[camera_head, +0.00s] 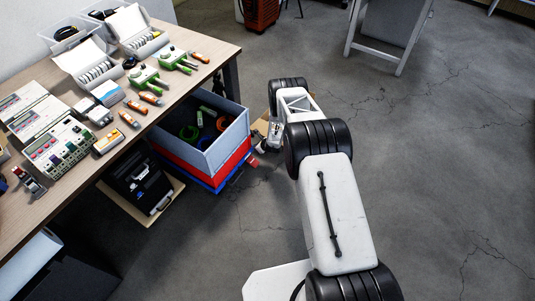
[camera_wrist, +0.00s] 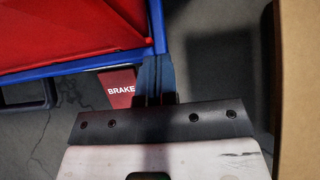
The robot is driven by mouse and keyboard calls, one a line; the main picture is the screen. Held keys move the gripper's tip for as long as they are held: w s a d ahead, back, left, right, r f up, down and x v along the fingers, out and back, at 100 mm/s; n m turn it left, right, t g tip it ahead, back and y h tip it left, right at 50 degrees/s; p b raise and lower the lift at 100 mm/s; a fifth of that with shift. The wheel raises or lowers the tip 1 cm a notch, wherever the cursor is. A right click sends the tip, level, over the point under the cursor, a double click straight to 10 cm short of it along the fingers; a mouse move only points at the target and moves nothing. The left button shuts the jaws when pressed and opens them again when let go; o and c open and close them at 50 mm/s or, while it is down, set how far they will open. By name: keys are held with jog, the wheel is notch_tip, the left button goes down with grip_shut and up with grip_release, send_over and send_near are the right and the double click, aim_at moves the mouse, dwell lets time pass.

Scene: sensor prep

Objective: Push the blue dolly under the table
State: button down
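The blue dolly (camera_head: 227,183) is on the floor at the table's right edge, in the head view. It carries a red crate (camera_head: 232,164) with a grey-blue open crate (camera_head: 226,143) on top. The wooden table (camera_head: 196,80) hides its far left side. My gripper (camera_head: 266,146) is low at the dolly's right corner. In the wrist view, my gripper's fingers (camera_wrist: 155,76) are together at the blue dolly frame (camera_wrist: 85,65), beside a red BRAKE pedal (camera_wrist: 118,87). I cannot tell whether they touch the frame or pedal.
A black case (camera_head: 140,185) on a wooden board stands under the table, left of the dolly. A cardboard box (camera_head: 260,127) is just behind my gripper; its brown side (camera_wrist: 298,90) fills the wrist view's right edge.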

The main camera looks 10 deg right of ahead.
aim_at(232, 162)
jog(key=w+a, duration=0.9)
jog(key=shift+f, duration=0.1)
jog(key=shift+s+d, duration=0.1)
jog(key=shift+s+d, duration=1.3)
jog(key=v, duration=1)
jog(key=s+a, duration=0.4)
jog(key=a, duration=0.1)
jog(key=s+a+f+t+y, duration=0.1)
jog(key=s+a, duration=0.2)
jog(key=a, duration=0.2)
jog(key=s+a+f+y, duration=0.1)
jog(key=s+a, duration=0.3)
jog(key=shift+s+a+f+t, duration=0.15)
jog(key=shift+s+a+t, duration=0.2)
jog(key=shift+a+t, duration=0.05)
jog(key=shift+s+a, duration=0.3)
